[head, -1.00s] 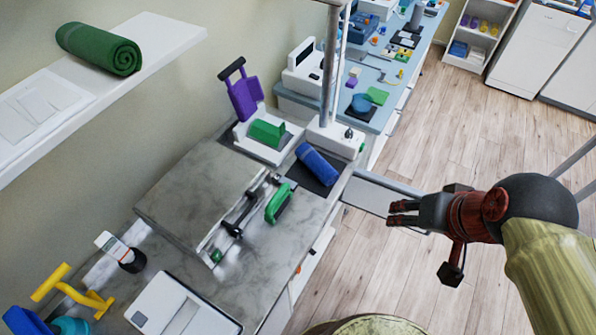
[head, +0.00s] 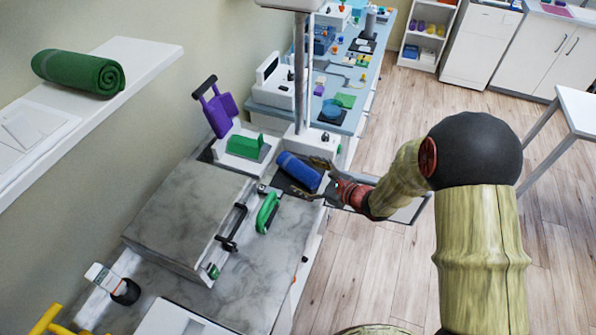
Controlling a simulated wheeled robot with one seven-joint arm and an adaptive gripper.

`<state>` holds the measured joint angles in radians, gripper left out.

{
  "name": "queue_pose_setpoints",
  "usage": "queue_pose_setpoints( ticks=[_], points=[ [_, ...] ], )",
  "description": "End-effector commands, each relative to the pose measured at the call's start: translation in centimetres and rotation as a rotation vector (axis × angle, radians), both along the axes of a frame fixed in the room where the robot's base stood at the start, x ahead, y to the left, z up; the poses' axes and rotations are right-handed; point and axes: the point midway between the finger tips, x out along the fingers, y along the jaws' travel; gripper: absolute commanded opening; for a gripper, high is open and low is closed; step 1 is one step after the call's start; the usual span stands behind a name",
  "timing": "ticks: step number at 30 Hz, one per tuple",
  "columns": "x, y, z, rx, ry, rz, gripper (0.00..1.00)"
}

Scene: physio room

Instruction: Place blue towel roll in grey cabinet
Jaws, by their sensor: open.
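The blue towel roll (head: 298,171) lies on a dark mat on the counter, right of the grey cabinet. My gripper (head: 313,179) is open at the right end of the roll, with one finger on the far side and one on the near side. I cannot tell whether the fingers touch it. The grey cabinet (head: 185,212) is a marbled box on the counter. A dark bar handle (head: 233,228) is on its right-hand front, which looks closed. Its inside is hidden.
A green handled object (head: 267,213) lies before the cabinet front. A white device with a green block (head: 247,146) and a metal post (head: 300,75) stand behind the roll. A green rolled towel (head: 78,73) lies on the wall shelf. The floor to the right is clear.

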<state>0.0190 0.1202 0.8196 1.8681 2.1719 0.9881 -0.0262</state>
Motion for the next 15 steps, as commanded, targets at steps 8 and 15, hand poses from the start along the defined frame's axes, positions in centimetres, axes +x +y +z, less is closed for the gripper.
queue_pose_setpoints(
  ticks=[8, 15],
  points=[
    [1.9, -0.9, -3.4, 0.037, 0.046, -0.106, 0.76],
    [3.7, 0.3, -4.6, 0.036, 0.047, -0.106, 0.76]
  ],
)
